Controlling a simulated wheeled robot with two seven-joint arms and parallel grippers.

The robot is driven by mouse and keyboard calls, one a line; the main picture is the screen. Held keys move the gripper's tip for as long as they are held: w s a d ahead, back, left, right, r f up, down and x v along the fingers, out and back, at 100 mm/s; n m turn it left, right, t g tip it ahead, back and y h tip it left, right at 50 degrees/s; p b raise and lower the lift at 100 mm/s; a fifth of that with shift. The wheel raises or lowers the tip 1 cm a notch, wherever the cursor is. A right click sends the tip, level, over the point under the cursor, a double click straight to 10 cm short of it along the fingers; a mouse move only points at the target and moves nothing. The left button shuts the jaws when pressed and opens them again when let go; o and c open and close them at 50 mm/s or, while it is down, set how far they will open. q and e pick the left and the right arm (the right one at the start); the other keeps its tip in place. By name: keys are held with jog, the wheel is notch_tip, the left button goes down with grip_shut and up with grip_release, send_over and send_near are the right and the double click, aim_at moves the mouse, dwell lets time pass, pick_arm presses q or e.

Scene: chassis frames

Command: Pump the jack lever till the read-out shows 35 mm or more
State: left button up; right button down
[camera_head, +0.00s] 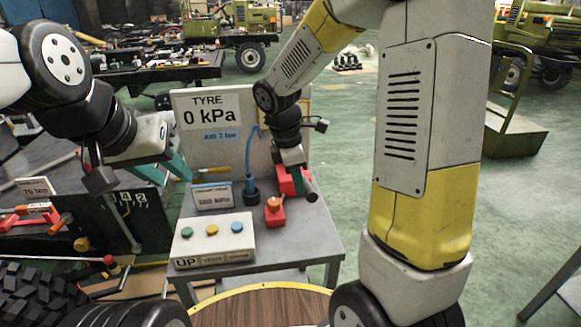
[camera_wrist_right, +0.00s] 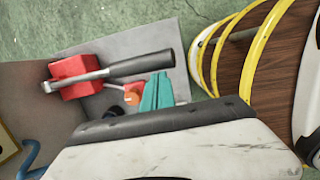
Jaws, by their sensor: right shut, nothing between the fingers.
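A red block (camera_wrist_right: 72,78) on the grey table carries a metal lever with a dark grip (camera_wrist_right: 142,64), seen in the right wrist view. In the head view the red block (camera_head: 286,182) and the dark grip (camera_head: 309,189) show just below my right wrist. My right gripper (camera_wrist_right: 157,92) is shut and empty, its teal fingers beside the lever's grip and close to an orange knob (camera_wrist_right: 131,94). I cannot tell whether they touch the lever. My left gripper (camera_head: 177,172) is over the left side, its teal fingers apart. No millimetre figure is legible.
The table holds a button box (camera_head: 214,243) marked UP, a small sign (camera_head: 212,197), a blue hose fitting (camera_head: 251,187) and a red base with an orange knob (camera_head: 274,208). A panel (camera_head: 207,113) reads TYRE 0 kPa. A large tyre (camera_head: 35,295) lies lower left.

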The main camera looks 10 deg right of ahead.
jog(key=shift+s+a+r, duration=0.1)
jog(key=shift+a+r, duration=0.05)
jog(key=shift+r, duration=0.5)
jog(key=shift+s+a+r, duration=0.1)
jog(key=shift+r, duration=0.5)
jog(key=shift+d, duration=0.15)
dwell(1.0)
